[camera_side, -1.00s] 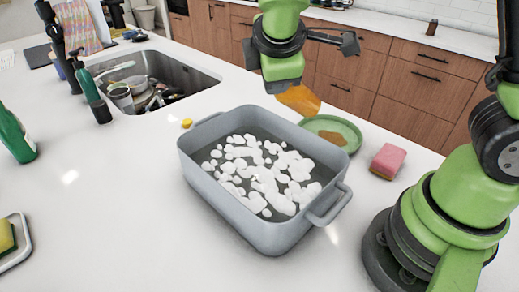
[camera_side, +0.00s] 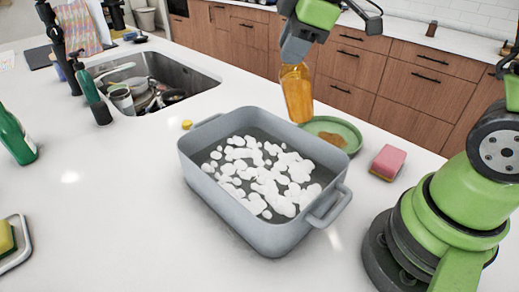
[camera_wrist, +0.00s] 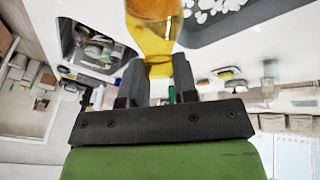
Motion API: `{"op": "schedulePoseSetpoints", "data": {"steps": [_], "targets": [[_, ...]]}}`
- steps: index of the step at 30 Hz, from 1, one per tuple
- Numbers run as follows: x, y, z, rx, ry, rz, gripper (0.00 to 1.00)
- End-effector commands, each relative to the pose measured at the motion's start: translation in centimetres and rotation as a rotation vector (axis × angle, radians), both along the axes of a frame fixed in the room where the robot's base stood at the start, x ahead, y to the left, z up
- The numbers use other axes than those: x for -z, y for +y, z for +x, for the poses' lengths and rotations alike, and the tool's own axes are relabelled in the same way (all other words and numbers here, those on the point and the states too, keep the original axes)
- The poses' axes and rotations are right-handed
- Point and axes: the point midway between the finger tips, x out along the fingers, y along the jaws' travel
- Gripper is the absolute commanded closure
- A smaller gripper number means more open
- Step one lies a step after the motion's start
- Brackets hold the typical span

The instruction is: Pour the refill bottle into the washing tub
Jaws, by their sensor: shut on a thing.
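The refill bottle (camera_side: 297,94), clear with amber liquid, hangs near vertical with a slight tilt, above and behind the far right rim of the washing tub (camera_side: 228,214). My gripper (camera_side: 296,60) is shut on the bottle's upper end in the side view. In the wrist view, both dark fingers of my gripper (camera_wrist: 158,75) are around the narrow part of the bottle (camera_wrist: 153,30). The grey tub stands on the counter with white foam (camera_side: 272,178) on its water. No stream of liquid shows. The bottle's mouth cannot be made out.
A green plate (camera_side: 347,131) with a brown patch and a pink sponge (camera_side: 387,162) lie right of the tub. A small yellow object (camera_side: 187,124) lies at its left. The sink (camera_side: 190,82) holds dishes. A green bottle (camera_side: 15,137) stands far left.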

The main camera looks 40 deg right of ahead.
Motion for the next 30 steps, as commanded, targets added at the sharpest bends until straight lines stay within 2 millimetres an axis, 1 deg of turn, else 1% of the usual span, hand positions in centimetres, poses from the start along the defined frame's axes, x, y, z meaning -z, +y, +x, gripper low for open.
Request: {"op": "schedulePoseSetpoints", "data": {"steps": [1, 6, 15, 21, 30], "targets": [[0.0, -0.5, 0.0, 0.008, 0.004, 0.026, 1.0], [-0.1, -1.6, 0.0, 0.009, 0.005, 0.126, 1.0], [0.0, -3.2, 0.0, 0.004, 0.005, 0.29, 1.0], [0.0, -3.6, 0.0, -0.001, 0.004, 0.342, 1.0], [0.0, -3.6, 0.0, -0.003, 0.003, 0.348, 1.0]]}}
